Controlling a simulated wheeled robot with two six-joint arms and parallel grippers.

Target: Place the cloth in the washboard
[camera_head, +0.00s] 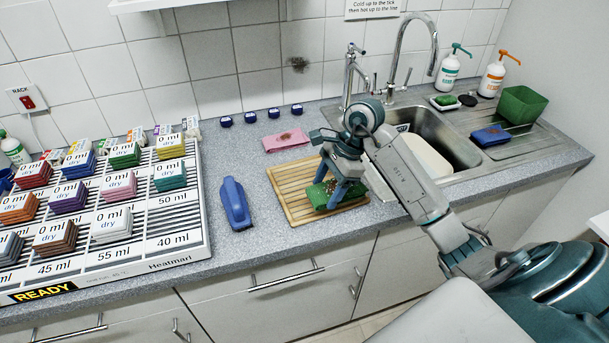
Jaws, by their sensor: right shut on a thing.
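The washboard (292,193) is a light wooden slatted board lying flat on the grey counter, left of the sink. A green folded cloth (350,195) with brown specks is at its right part. My right gripper (334,195) points down over the washboard and is shut on the green cloth. The cloth looks low over the slats; I cannot tell whether it rests on them. The gripper fingers hide part of it. A pink cloth (287,141) with brown stains lies flat behind the washboard. My left gripper is not in view.
A drying rack (185,229) with coloured folded stacks fills the left.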

